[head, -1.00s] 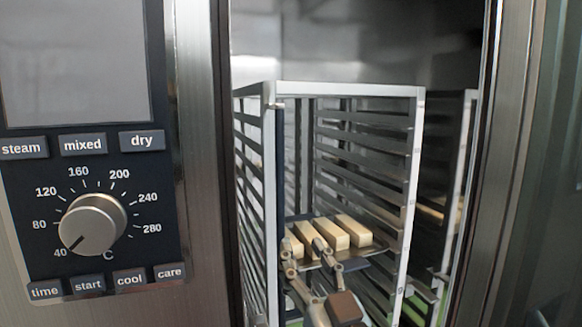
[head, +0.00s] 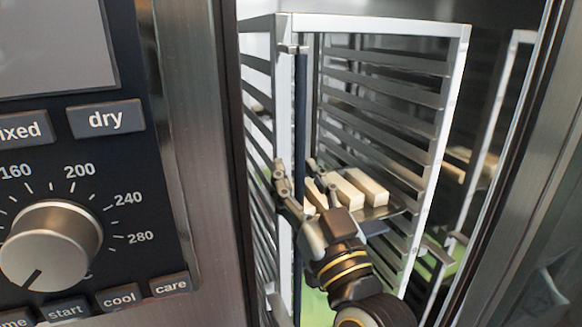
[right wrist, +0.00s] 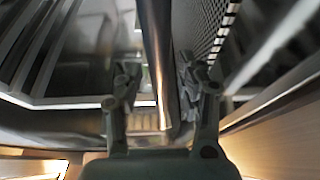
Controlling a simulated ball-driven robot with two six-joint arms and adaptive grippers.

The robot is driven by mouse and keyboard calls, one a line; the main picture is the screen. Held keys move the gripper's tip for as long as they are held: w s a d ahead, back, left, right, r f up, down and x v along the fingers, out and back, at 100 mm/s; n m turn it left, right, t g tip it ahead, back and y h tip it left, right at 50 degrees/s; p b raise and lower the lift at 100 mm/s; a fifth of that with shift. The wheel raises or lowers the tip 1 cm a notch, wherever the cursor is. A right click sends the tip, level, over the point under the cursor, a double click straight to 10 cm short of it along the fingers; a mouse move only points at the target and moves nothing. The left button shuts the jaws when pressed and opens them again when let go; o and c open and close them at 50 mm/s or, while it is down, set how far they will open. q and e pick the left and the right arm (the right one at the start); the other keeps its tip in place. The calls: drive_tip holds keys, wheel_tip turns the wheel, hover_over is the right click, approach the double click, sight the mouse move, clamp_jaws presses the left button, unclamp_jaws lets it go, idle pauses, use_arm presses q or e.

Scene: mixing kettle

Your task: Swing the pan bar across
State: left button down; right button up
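The pan bar (head: 300,125) is a dark upright rod at the front left of the metal rack, hung from a small bracket at the top. My right gripper (head: 299,172) is open at the rack's front, with one finger on each side of the bar in the head view. In the right wrist view the bar (right wrist: 155,50) runs between the two spread fingers (right wrist: 158,88), with a gap to the left finger; contact with the right finger is unclear. My left gripper is not in view.
The rack (head: 445,120) stands inside the oven chamber. A tray with several pale blocks (head: 345,192) sits just behind the gripper. The oven's control panel with its knob (head: 50,245) is at left, and a door edge (head: 535,160) at right.

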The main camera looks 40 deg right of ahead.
drive_tip(key=shift+s+a+r, duration=0.1)
drive_tip(key=shift+s, duration=0.25)
drive_tip(key=shift+c, duration=1.8)
drive_tip(key=shift+w, duration=0.25)
clamp_jaws()
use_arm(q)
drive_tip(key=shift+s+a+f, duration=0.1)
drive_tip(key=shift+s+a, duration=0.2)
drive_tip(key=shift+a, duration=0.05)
